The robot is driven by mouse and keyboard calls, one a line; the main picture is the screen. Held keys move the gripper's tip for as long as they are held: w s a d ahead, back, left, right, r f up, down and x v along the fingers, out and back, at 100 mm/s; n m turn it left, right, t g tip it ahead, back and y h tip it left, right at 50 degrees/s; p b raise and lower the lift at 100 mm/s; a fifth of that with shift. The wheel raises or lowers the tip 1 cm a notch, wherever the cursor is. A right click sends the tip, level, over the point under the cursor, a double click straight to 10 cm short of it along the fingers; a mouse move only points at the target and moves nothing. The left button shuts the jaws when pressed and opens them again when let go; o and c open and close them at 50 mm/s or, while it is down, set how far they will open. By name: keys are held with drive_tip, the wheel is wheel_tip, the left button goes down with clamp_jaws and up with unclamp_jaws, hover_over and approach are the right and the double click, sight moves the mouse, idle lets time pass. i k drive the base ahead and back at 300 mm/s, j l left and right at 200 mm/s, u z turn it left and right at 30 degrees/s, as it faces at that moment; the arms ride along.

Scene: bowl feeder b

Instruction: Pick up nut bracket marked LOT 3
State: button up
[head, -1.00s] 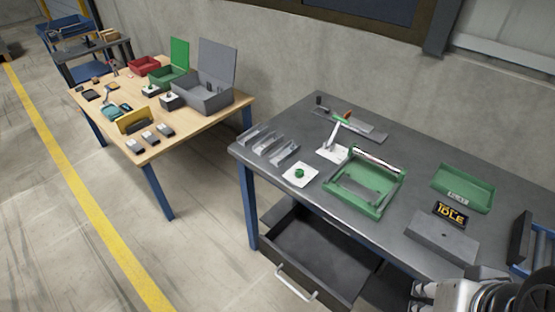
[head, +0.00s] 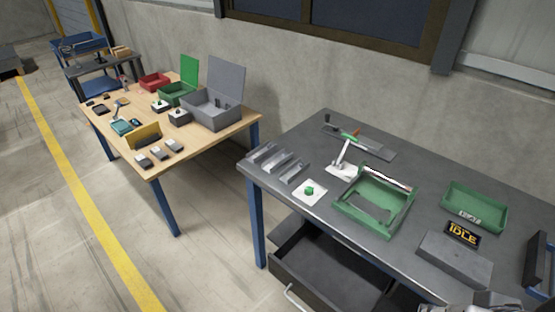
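Several grey metal brackets (head: 278,162) lie side by side at the left end of the grey table. On the wooden table, several small grey blocks with pale tops (head: 158,153) stand in a row near the front edge. No LOT 3 marking is readable on any of them, so I cannot tell which piece is the nut bracket. My gripper is not clearly visible; only a part of my arm shows at the bottom right edge.
The grey table (head: 325,208) holds a white plate with a green button (head: 309,191), a lever clamp (head: 343,163), a green frame (head: 372,222), a green tray (head: 473,205) and an IDLE display (head: 462,233). An open drawer (head: 335,270) juts out below. Floor at left is clear.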

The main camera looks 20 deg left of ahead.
sight(269, 165)
drive_tip(key=j+z, duration=0.1)
drive_tip(key=j, duration=0.75)
drive_tip(key=j+z, duration=0.15)
drive_tip(key=j, duration=0.7)
drive_tip(key=k+j+z, duration=0.1)
drive_tip(key=j, duration=0.75)
drive_tip(key=i+j+z, duration=0.1)
drive_tip(key=i+j, duration=0.25)
drive_tip(key=i+j+z, duration=0.1)
drive_tip(key=i+j, duration=0.25)
drive_tip(key=j, duration=0.15)
drive_tip(key=i+j+z, duration=0.1)
drive_tip(key=i+j, duration=0.2)
drive_tip(key=j, duration=0.15)
drive_tip(key=i+j, duration=0.35)
drive_tip(key=j+z, duration=0.05)
drive_tip(key=j, duration=0.05)
